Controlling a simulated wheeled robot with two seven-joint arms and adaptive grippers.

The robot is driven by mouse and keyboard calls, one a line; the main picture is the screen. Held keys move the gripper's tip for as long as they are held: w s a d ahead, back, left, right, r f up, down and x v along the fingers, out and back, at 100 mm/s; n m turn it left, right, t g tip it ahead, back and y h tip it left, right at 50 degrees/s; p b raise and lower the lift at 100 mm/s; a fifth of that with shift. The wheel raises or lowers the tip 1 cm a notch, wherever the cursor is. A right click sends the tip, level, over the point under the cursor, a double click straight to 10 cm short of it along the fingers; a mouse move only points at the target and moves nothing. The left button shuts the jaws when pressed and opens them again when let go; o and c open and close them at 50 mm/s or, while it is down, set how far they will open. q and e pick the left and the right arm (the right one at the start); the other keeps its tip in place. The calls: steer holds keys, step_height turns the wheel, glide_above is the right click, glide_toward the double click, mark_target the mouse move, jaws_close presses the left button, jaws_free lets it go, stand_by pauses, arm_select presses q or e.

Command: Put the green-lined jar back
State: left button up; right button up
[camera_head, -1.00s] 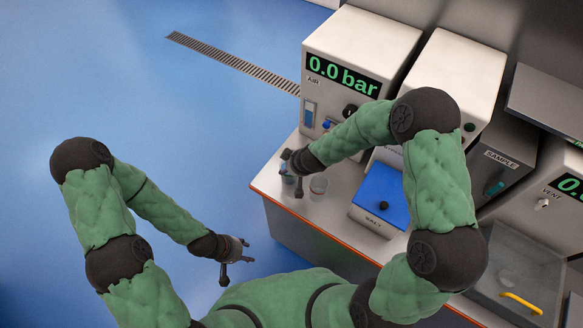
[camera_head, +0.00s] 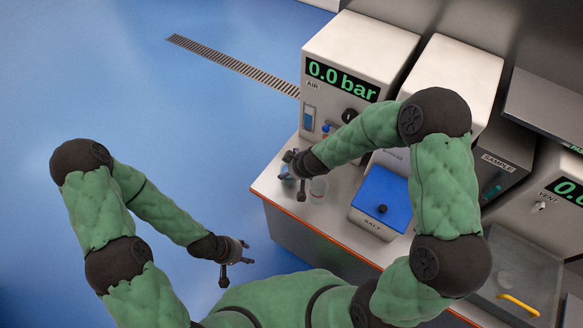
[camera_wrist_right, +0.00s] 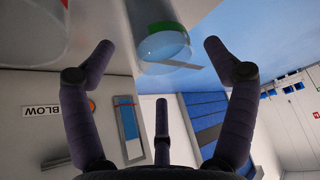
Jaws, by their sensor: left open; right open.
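A clear jar with a green band (camera_wrist_right: 164,32) shows between the open fingers of my right gripper (camera_wrist_right: 158,46) in the right wrist view. Neither finger appears to touch it. In the head view my right gripper (camera_head: 300,172) is at the bench's front left corner, partly covering a clear jar (camera_head: 287,172); the band colour cannot be told there. Another clear jar (camera_head: 318,188) stands just right of it. A jar with a red band (camera_wrist_right: 32,28) shows at the upper left of the wrist view. My left gripper (camera_head: 236,270) is open and empty, away from the bench.
The bench (camera_head: 330,226) has an orange front edge. The AIR cabinet (camera_head: 345,50) stands behind the jars. A blue-lidded SALT box (camera_head: 383,195) is to their right. Farther right is a clear-lidded box with a yellow handle (camera_head: 519,304). Open blue floor lies left.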

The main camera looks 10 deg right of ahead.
steer(key=p+v, duration=0.4)
steer(key=v, duration=0.5)
steer(key=shift+r, duration=0.15)
steer(key=shift+s, duration=0.1)
